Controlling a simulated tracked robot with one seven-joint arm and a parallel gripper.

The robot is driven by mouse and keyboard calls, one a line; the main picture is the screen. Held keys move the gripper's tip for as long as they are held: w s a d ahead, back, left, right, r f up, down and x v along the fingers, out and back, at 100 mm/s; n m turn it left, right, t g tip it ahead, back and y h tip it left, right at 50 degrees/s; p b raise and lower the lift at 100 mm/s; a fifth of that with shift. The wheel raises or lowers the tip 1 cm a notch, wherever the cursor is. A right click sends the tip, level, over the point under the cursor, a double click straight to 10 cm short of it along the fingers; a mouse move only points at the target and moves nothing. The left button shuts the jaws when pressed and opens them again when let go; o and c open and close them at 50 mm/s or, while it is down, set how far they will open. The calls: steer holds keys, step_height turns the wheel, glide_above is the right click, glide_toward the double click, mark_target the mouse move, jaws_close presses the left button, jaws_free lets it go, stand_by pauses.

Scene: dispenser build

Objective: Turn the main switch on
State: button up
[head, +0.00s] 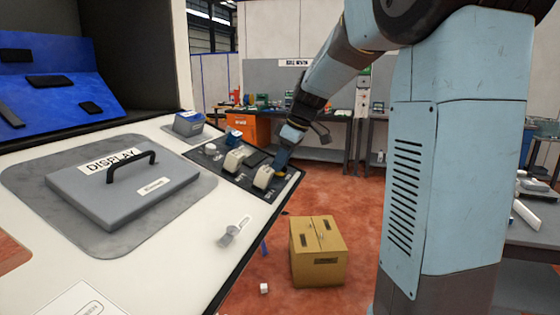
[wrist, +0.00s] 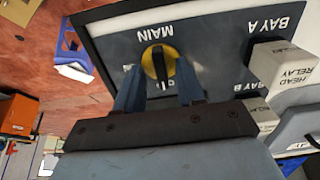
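The main switch (wrist: 158,62) is a round yellow disc with a dark knob across it, on a dark grey panel (wrist: 215,45) under an upside-down "MAIN" label in the wrist view. The knob's bar runs roughly up and down in that picture. My gripper (wrist: 159,75) is open, with one blue-grey finger on either side of the knob. I cannot tell whether the fingers touch it. In the head view my gripper (head: 284,158) points down at the panel's far right corner, where a bit of yellow (head: 281,174) shows beside it; the rest of the switch is hidden.
Pale relay blocks (head: 263,177) stand on the panel close to my gripper; one is labelled "HEAD RELAY" (wrist: 288,66). A grey display cover (head: 125,190) with a black handle lies on the white console. A cardboard box (head: 318,252) is on the red floor.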

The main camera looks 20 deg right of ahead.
steer(key=shift+c, duration=0.4)
jaws_close()
steer(key=shift+a, duration=0.15)
